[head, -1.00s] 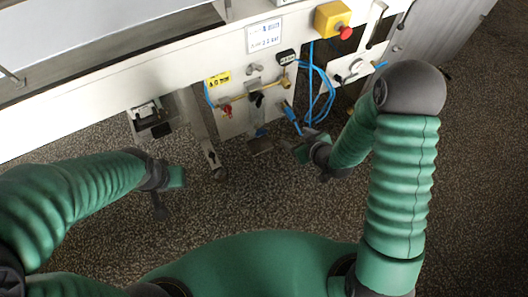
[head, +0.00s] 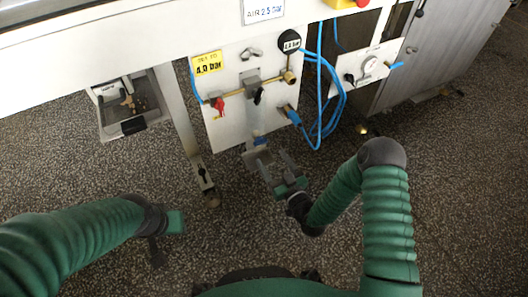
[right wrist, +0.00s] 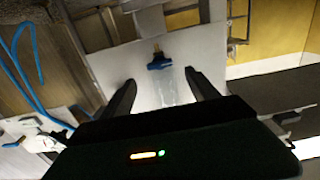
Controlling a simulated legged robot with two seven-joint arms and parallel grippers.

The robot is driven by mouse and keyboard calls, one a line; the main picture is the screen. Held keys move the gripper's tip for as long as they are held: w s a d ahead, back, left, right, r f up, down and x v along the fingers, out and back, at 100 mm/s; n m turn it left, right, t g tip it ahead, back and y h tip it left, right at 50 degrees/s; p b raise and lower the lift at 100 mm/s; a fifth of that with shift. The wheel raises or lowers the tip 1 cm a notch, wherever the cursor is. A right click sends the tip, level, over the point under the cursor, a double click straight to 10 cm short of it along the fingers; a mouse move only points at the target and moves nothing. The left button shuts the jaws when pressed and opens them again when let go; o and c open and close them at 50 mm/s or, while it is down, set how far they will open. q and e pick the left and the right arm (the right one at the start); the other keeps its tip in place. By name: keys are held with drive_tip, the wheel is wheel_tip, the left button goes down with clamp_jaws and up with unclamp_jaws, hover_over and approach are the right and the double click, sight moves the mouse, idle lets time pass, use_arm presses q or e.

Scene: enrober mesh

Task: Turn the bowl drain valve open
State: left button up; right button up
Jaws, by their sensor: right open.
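A small blue valve handle on a brass stem (right wrist: 160,61) shows in the right wrist view, in front of a pale plate and beside a clear, glassy part. It looks like the bowl drain valve.
The white panel (head: 228,128) carries a red lever (head: 219,104), a black lever (head: 258,97), a brass pipe and a round gauge (head: 289,41). Blue hoses (head: 322,120) hang at its right. A metal leg (head: 187,125) stands at its left. The speckled floor is clear.

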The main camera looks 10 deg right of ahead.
drive_tip(key=b+x, duration=0.2)
drive_tip(key=x, duration=0.4)
drive_tip(key=shift+w, duration=0.4)
drive_tip(key=shift+a, duration=0.1)
drive_tip(key=shift+c, duration=0.4)
drive_tip(key=c, duration=1.3)
